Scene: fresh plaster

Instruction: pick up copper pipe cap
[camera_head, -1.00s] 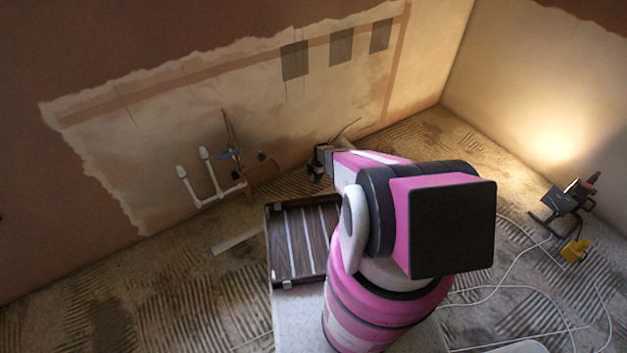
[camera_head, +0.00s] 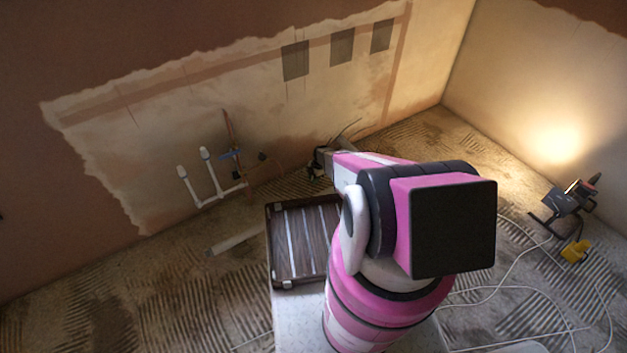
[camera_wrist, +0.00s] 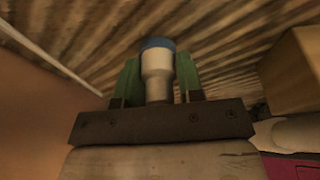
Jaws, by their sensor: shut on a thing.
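In the wrist view, my gripper (camera_wrist: 158,86) has its two green fingers on either side of a pale, stepped cylindrical piece with a blue end (camera_wrist: 157,64). It is held between them, blue end outward. Its colour does not look copper here; it is the only thing between the fingers that could be the pipe cap. In the head view, my gripper (camera_head: 316,172) is small and dark, low by the foot of the plastered wall. The held piece cannot be made out there.
A dark slatted tray (camera_head: 272,245) lies left of my arm. White pipes (camera_head: 205,180) stand up at the wall on the left. A work lamp (camera_head: 565,205), a yellow object (camera_head: 575,250) and loose white cables (camera_head: 500,290) are on the ridged floor at the right.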

